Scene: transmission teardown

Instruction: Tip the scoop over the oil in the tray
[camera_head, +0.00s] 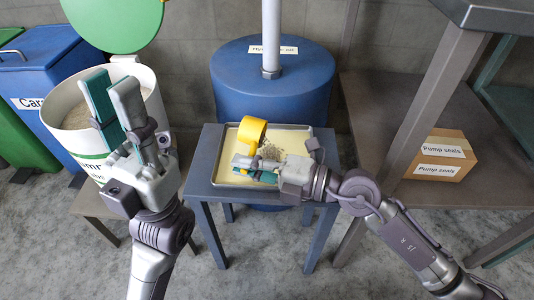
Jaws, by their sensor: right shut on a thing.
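The yellow scoop (252,131) is over the left middle of the tray, with its rounded bowl turned on its side. My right gripper (252,168) is low over the tray and shut on the scoop; its fingers hide the handle. The shallow tray (311,128) holds pale yellow oil (294,142). A patch of dark grey granules (271,152) lies in the oil beside the scoop. My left gripper (112,92) points upward in front of the white bin, empty, its fingers slightly apart.
The tray stands on a small blue-grey table (203,165). A blue oil drum (248,85) with a pipe stands behind it. A white bin (68,135) of grey granules is at left. A pump seals box (443,155) sits on the right shelf.

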